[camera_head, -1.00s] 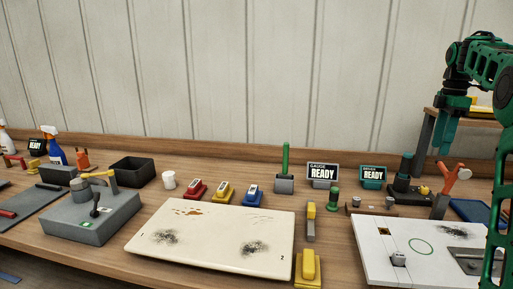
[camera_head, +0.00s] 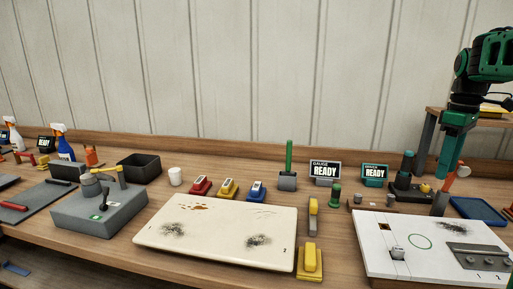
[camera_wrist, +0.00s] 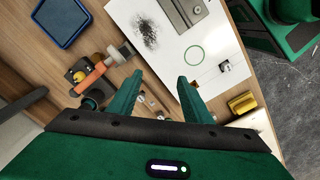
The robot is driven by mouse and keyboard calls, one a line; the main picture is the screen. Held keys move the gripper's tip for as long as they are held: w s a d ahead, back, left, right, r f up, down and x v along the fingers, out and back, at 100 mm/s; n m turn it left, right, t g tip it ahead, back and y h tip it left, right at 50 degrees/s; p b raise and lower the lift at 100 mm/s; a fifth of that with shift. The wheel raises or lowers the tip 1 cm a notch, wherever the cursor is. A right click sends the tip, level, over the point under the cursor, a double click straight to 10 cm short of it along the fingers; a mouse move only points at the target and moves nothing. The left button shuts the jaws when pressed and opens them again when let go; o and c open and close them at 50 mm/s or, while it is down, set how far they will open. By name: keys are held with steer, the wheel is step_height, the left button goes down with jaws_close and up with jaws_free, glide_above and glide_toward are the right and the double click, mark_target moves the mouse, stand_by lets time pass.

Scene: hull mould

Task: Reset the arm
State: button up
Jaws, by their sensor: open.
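My green arm reaches in at the right of the head view. My gripper (camera_head: 446,166) points down above the back of the bench at the right. In the wrist view my gripper (camera_wrist: 158,88) shows two green fingers spread apart with nothing between them. Below the fingers are the bench top and the edge of a white panel (camera_wrist: 168,60). The orange-handled tool (camera_wrist: 92,76) lies beyond the left finger in that view. In the head view the gripper partly overlaps the area behind this tool.
The white panel (camera_head: 400,262) and a cream board (camera_head: 210,248) with dark smudges lie on the bench. A blue tray (camera_head: 478,211) sits at the right. Several small tools, two READY displays and a dark bin (camera_head: 139,167) stand along the back. The wall rises behind.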

steer(key=s+a+f+m, duration=0.4)
steer(key=s+f, duration=0.1)
steer(key=s, duration=0.4)
steer(key=s+a+f+m, duration=0.4)
steer(key=s+f, duration=0.2)
steer(key=s, duration=0.3)
steer(key=s+a+f+m, duration=0.4)
steer(key=s+f, duration=0.1)
steer(key=s, duration=0.4)
steer(key=shift+s+a+f, duration=0.2)
steer(key=shift+s+a, duration=0.15)
